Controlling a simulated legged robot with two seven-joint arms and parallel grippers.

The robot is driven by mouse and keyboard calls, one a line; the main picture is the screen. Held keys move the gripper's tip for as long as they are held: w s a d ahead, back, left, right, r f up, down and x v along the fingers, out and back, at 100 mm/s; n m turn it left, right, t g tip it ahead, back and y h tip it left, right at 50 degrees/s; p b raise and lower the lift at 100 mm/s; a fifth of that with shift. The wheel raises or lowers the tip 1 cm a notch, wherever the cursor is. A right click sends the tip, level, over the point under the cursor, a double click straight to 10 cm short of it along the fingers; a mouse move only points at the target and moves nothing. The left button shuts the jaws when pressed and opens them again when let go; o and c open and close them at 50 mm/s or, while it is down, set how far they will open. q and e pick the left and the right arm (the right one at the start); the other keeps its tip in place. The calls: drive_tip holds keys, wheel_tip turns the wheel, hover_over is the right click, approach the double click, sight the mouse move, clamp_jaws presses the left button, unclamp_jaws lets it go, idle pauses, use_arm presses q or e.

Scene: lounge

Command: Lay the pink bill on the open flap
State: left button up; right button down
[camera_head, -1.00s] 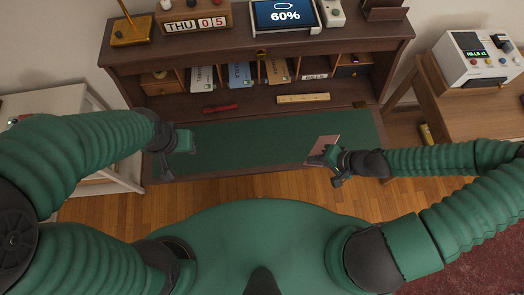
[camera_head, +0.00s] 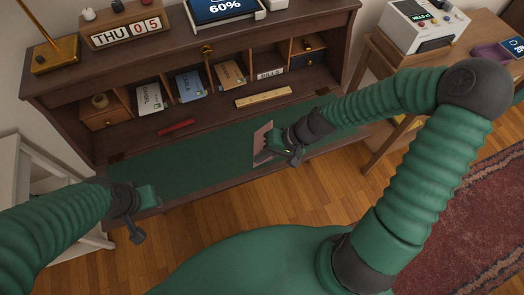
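The pink bill (camera_head: 263,131) is a flat pinkish sheet over the right part of the green-topped open flap (camera_head: 195,168). I cannot tell whether it lies flat on the flap or is just above it. My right gripper (camera_head: 280,158) is at the bill's lower right edge, with a dark finger overlapping the bill. Whether it grips the bill is not clear. My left gripper (camera_head: 143,218) is at the flap's front left corner, away from the bill, with nothing visible in it; its finger gap is unclear.
The desk has pigeonholes with labelled envelopes (camera_head: 190,86). A red pen-like object (camera_head: 177,127) and a wooden ruler (camera_head: 264,97) lie in front of them. A white side table (camera_head: 35,178) stands left, a wooden table (camera_head: 385,52) right. The flap's middle is clear.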

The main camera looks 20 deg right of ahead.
drive_tip(key=w, duration=0.1)
drive_tip(key=w+d, duration=0.1)
drive_tip(key=w, duration=0.3)
drive_tip(key=shift+w+d+f, duration=0.2)
drive_tip(key=shift+d+f, duration=0.2)
drive_tip(key=f, duration=0.3)
drive_tip(key=shift+d+f, duration=0.25)
drive_tip(key=shift+d, duration=0.05)
use_arm(q)
drive_tip(key=shift+w+d+f, duration=0.1)
drive_tip(key=shift+d+f, duration=0.15)
drive_tip(key=shift+f, duration=0.1)
drive_tip(key=shift+a+b, duration=0.1)
drive_tip(key=shift+b, duration=0.2)
use_arm(e)
drive_tip(key=shift+a, duration=0.15)
drive_tip(key=c, duration=2)
unclamp_jaws()
drive_tip(key=o, duration=0.3)
